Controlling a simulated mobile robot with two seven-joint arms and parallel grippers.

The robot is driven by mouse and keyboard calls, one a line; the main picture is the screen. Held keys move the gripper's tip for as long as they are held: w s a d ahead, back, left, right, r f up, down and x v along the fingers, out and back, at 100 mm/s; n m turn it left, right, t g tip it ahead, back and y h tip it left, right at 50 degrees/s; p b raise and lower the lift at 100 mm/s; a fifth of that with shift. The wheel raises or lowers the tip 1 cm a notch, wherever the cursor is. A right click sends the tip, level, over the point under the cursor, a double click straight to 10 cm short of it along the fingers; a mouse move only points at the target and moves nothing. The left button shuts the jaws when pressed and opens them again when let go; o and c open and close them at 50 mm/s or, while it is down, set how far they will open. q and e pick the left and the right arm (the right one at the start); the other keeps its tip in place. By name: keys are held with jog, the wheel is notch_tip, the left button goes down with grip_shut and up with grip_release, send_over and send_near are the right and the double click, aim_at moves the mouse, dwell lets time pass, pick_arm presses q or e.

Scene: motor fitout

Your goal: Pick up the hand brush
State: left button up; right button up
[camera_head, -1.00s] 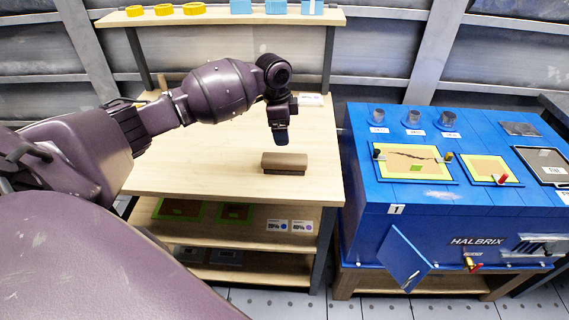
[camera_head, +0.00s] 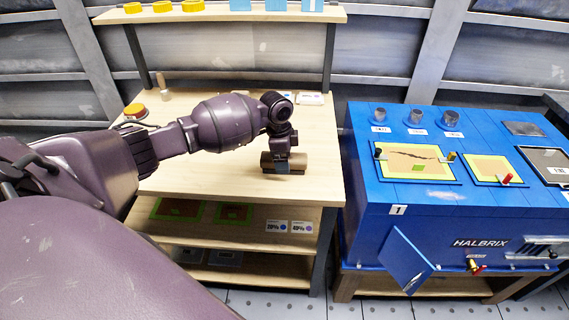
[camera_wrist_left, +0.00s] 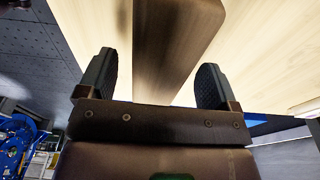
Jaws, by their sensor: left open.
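The hand brush (camera_head: 299,161) is a brown block with dark bristles beneath, lying on the wooden workbench top (camera_head: 220,180). In the left wrist view the brush (camera_wrist_left: 172,40) runs between the two fingers, with gaps on both sides. My left gripper (camera_head: 284,168) is lowered over the brush and hides its middle part. In the left wrist view the gripper (camera_wrist_left: 155,85) is open, its dark pads apart around the brush. My right gripper is not in view.
A blue HALBRIX machine (camera_head: 440,200) stands right of the bench across a narrow gap. A shelf (camera_head: 220,15) above holds yellow and blue items. The front bench top is clear.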

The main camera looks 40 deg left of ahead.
pick_arm(q)
jog(key=shift+f, duration=0.25)
jog(key=shift+r, duration=0.1)
jog(key=c, duration=0.9)
jog(key=shift+c, duration=1)
jog(key=shift+r, duration=0.15)
